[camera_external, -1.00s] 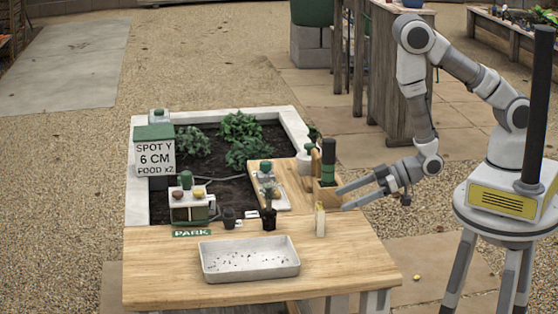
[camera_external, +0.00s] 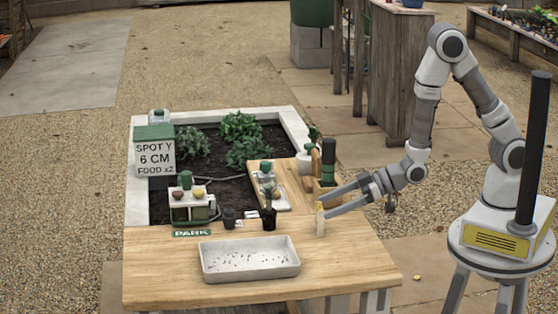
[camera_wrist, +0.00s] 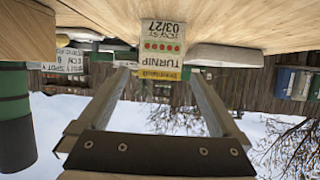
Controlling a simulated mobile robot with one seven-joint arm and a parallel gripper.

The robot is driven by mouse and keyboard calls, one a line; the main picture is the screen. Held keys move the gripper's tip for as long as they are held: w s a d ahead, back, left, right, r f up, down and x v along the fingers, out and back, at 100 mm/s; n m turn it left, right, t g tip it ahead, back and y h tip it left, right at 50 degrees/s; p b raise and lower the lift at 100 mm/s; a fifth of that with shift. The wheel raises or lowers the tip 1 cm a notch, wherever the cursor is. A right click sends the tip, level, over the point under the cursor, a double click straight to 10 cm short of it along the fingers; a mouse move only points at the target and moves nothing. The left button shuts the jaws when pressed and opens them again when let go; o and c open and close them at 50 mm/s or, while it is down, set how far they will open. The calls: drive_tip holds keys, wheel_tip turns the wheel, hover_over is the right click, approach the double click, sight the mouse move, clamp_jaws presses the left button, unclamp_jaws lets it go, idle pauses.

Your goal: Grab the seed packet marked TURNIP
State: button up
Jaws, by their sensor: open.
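The seed packet marked TURNIP (camera_external: 320,222) stands upright on the wooden table, right of the white tray. In the wrist view the packet (camera_wrist: 161,45) appears upside down, with TURNIP, 03/27 and a row of red dots on its face. My gripper (camera_external: 327,204) is open, its two fingers reaching left to the packet. In the wrist view the packet's top lies between the spread fingertips (camera_wrist: 158,76). I cannot tell whether either finger touches it.
A white tray (camera_external: 252,273) sits at the table's front. Small dark pots (camera_external: 269,219) stand left of the packet. The table's front right is clear.

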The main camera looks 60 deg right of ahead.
sight(316, 211)
drive_tip(key=shift+w+a+f+b, duration=0.2)
drive_tip(key=shift+w+b, duration=0.1)
drive_tip(key=shift+b, duration=0.35)
drive_tip(key=x, duration=0.5)
drive_tip(key=shift+w+a+b, duration=0.2)
drive_tip(key=shift+w+b, duration=0.05)
drive_tip(key=shift+b, duration=0.05)
drive_tip(key=c, duration=1.3)
